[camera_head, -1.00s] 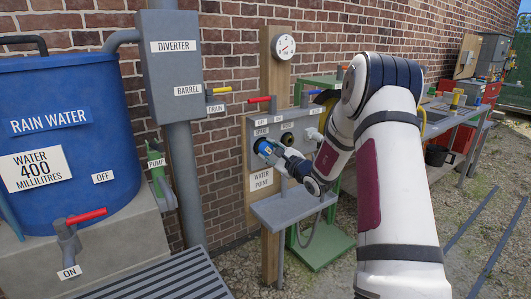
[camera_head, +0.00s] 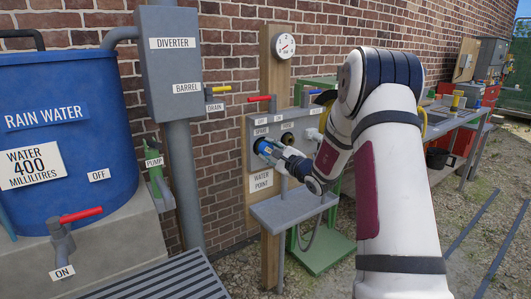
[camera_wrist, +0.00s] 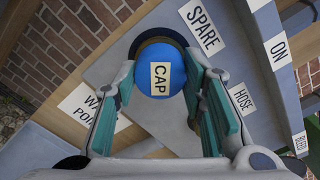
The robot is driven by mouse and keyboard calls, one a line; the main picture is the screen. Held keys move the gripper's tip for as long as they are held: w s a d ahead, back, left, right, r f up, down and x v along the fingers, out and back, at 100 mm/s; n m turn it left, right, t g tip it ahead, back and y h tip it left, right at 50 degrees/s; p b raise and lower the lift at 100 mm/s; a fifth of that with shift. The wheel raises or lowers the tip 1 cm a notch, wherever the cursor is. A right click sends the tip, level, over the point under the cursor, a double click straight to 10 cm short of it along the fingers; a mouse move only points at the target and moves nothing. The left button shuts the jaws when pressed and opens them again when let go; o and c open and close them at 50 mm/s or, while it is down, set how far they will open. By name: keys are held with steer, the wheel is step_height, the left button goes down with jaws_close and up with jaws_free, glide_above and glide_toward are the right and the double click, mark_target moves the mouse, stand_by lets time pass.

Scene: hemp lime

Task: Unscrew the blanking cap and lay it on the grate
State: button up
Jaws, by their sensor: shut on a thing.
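The blue blanking cap (camera_wrist: 172,70), labelled CAP, sits at the SPARE port of the grey water point panel (camera_wrist: 119,62). My gripper (camera_wrist: 163,90) is shut on it, one finger on either side. In the head view the cap (camera_head: 262,147) shows as a blue piece at the panel's left, with my gripper (camera_head: 275,153) reaching it from the right. I cannot tell whether the cap is still threaded. The dark slatted grate (camera_head: 165,280) lies low in front, left of the water point.
A grey shelf (camera_head: 290,211) juts out just below my gripper. The blue rain water barrel (camera_head: 60,140) with a red-handled tap (camera_head: 66,232) stands at left. A downpipe (camera_head: 185,185) runs between barrel and panel. A bench (camera_head: 455,122) stands at right.

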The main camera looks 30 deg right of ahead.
steer(key=shift+d+n+b, duration=0.1)
steer(key=shift+n+b, duration=1.9)
steer(key=shift+b, duration=1.65)
steer(key=shift+n+b, duration=1.8)
steer(key=shift+b, duration=1.7)
steer(key=shift+s+b, duration=0.6)
steer(key=shift+b, duration=0.1)
steer(key=shift+s, duration=0.15)
steer(key=shift+s, duration=0.95)
